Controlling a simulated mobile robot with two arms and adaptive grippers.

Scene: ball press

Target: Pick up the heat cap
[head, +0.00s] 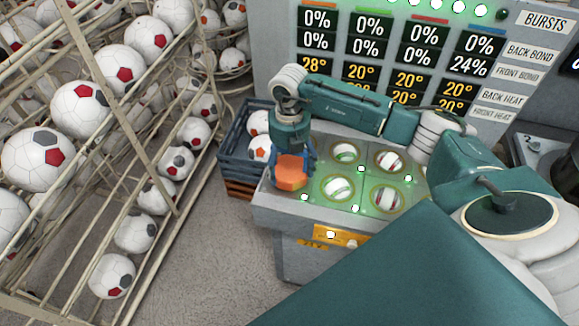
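An orange six-sided block, which looks like the heat cap (291,173), is at the left end of the press's top. My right gripper (293,157) points down right over it, at the end of my arm coming in from the right. Its blue fingers are beside the cap's upper part. I cannot tell whether they press on it, or whether the cap rests on the press or hangs just above. My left gripper is not in view.
The press table (268,213) has several balls in round seats right of the cap. A display panel (385,55) stands behind. A dark crate (234,158) with balls is at the left, beside a metal rack (125,110) full of balls. Grey floor (215,265) is clear in front.

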